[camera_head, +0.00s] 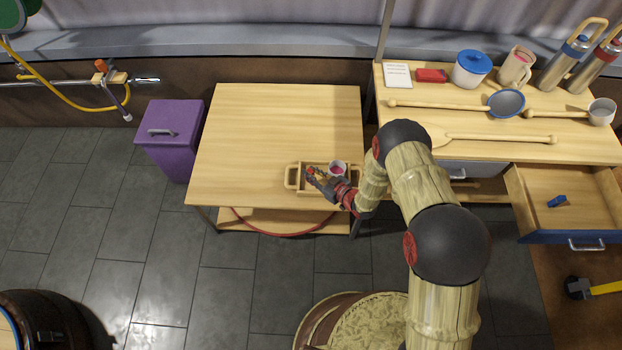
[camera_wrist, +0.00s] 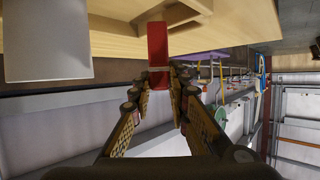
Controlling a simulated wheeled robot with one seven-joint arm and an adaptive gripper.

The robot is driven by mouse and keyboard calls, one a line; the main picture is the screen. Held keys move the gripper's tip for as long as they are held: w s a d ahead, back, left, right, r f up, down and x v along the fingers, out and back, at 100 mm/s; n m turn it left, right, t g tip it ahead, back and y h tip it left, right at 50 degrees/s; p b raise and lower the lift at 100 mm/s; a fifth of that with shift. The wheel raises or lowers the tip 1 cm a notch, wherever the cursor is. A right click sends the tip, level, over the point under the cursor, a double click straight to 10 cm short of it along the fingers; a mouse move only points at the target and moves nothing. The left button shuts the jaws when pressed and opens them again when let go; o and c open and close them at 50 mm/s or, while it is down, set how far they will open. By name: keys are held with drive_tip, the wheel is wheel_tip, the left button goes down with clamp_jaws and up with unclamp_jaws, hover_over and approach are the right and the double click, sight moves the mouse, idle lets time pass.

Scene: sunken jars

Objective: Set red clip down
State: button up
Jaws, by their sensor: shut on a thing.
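The red clip (camera_wrist: 157,42) is between the fingertips of my gripper (camera_wrist: 160,76) in the wrist view. My gripper (camera_head: 317,178) is shut on it. In the head view the red clip (camera_head: 310,171) is small and partly hidden by the fingers. It is over the wooden tray (camera_head: 291,177), which has side handles and sits at the front right of the light wooden table (camera_head: 250,130). I cannot tell whether the clip touches the tray.
A cup (camera_head: 338,167) with pink contents stands in the tray, close right of my gripper. The table's left and back are clear. The right counter holds a red box (camera_head: 431,75), a blue-lidded pot (camera_head: 472,69) and utensils. An open drawer (camera_head: 582,207) holds a blue clip (camera_head: 557,201).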

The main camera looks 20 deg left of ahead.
drive_tip(key=shift+w+a+f+b, duration=0.15)
drive_tip(key=shift+f+b, duration=0.35)
drive_tip(key=shift+f, duration=0.45)
drive_tip(key=shift+s+a+f+b, duration=0.1)
drive_tip(key=shift+f+b, duration=0.35)
drive_tip(key=shift+f, duration=0.45)
drive_tip(key=shift+f, duration=0.1)
drive_tip(key=shift+f, duration=0.1)
drive_tip(key=o, duration=0.7)
drive_tip(key=shift+o, duration=0.8)
drive_tip(key=shift+r, duration=0.2)
drive_tip(key=shift+d+r, duration=0.15)
drive_tip(key=shift+d, duration=0.05)
drive_tip(key=p+v, duration=0.3)
drive_tip(key=v, duration=0.8)
drive_tip(key=shift+s+d+p, duration=0.25)
drive_tip(key=shift+p, duration=0.1)
